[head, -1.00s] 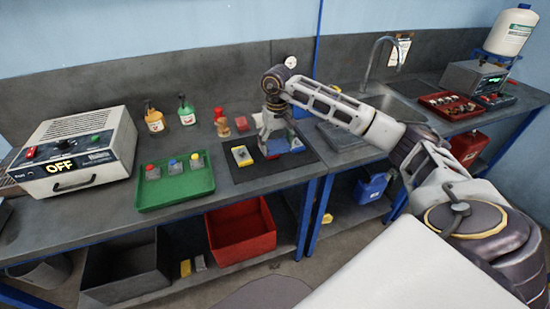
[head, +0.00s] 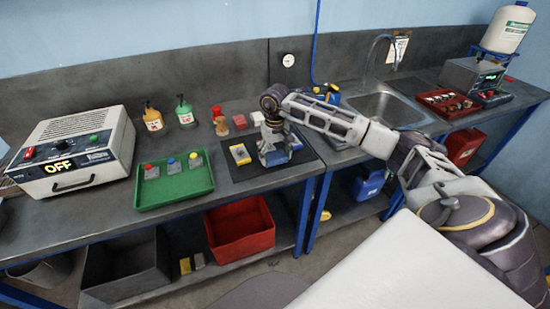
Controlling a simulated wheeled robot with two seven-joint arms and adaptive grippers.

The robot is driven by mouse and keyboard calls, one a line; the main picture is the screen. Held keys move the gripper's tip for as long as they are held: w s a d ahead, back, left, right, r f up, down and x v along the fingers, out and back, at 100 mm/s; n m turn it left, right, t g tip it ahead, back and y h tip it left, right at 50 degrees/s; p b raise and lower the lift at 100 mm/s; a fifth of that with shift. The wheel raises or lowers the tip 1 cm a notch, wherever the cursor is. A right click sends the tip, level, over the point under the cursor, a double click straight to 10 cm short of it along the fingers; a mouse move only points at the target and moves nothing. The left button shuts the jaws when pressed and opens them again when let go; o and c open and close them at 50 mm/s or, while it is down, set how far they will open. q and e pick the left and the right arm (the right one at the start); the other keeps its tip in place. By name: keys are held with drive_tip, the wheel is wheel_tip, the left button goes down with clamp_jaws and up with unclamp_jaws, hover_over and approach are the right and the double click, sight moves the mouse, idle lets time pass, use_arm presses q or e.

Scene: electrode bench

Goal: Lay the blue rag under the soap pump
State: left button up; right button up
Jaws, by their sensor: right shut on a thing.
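My right gripper (head: 272,150) reaches down over the dark mat on the bench. It is shut on a small blue thing, which looks like the blue rag (head: 276,158); the fingers and wrist hide much of it. Two pump bottles stand at the back of the bench, left of the gripper: one with a black pump top (head: 152,118) and one with a green top (head: 184,112). I cannot tell which is the soap pump. Both stand upright, apart from the gripper. My left gripper is not in view.
A yellow and grey block (head: 240,154) lies on the dark mat (head: 245,177). A green tray (head: 176,198) with several small items lies left of it. A red-capped bottle (head: 220,122) and red block (head: 239,121) stand behind. The sink (head: 385,107) is to the right.

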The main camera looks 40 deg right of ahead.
sight(275, 155)
drive_tip(key=shift+f, duration=0.85)
drive_tip(key=shift+f, duration=0.15)
drive_tip(key=o, duration=0.9)
wheel_tip(275, 155, up, 12)
drive_tip(key=b, duration=0.1)
idle(0.6)
